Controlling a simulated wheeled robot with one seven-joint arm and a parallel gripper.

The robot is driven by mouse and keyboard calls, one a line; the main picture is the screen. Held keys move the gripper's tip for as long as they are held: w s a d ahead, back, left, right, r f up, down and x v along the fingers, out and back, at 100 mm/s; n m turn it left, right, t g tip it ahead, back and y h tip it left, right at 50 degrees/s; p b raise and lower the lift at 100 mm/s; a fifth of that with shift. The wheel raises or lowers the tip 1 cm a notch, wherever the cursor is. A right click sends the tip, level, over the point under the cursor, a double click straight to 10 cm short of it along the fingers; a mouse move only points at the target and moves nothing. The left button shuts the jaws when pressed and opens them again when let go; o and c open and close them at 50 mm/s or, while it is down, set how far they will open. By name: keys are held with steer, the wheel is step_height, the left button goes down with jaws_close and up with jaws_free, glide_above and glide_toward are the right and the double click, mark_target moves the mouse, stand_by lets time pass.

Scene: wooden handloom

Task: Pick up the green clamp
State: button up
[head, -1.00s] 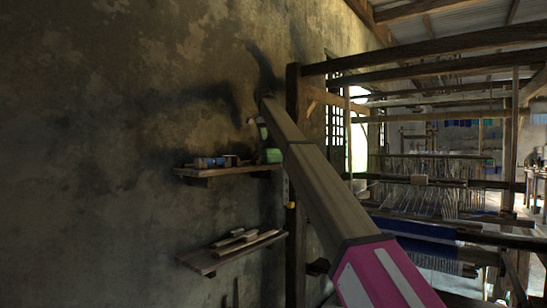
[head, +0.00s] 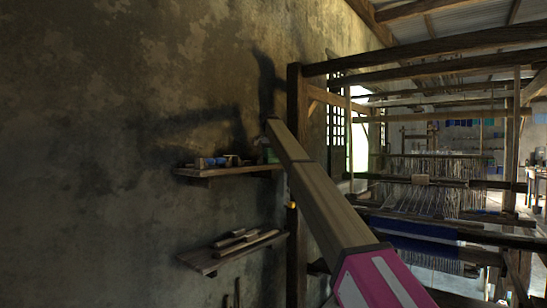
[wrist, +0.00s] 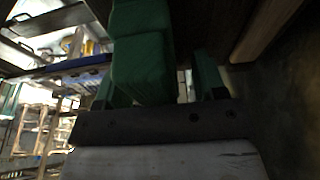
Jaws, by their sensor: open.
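The green clamp (head: 268,155) is at the right end of the upper wall shelf in the head view, mostly hidden behind my arm. In the wrist view a blocky green shape, which looks like the clamp (wrist: 140,60), fills the upper middle, close in front of my palm. My gripper (wrist: 163,84) is open, with a dark green finger on either side of the block. The block is nearer the left finger, with a gap to the right one. I cannot tell whether either finger touches it. In the head view my arm hides the gripper.
A lower shelf (head: 215,262) holds wooden pieces (head: 240,239). A dark loom post (head: 295,230) stands right beside the shelves. The wooden loom (head: 430,190) fills the right side.

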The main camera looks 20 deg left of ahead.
steer(key=c, duration=1)
steer(key=shift+c, duration=0.5)
steer(key=shift+r, duration=0.15)
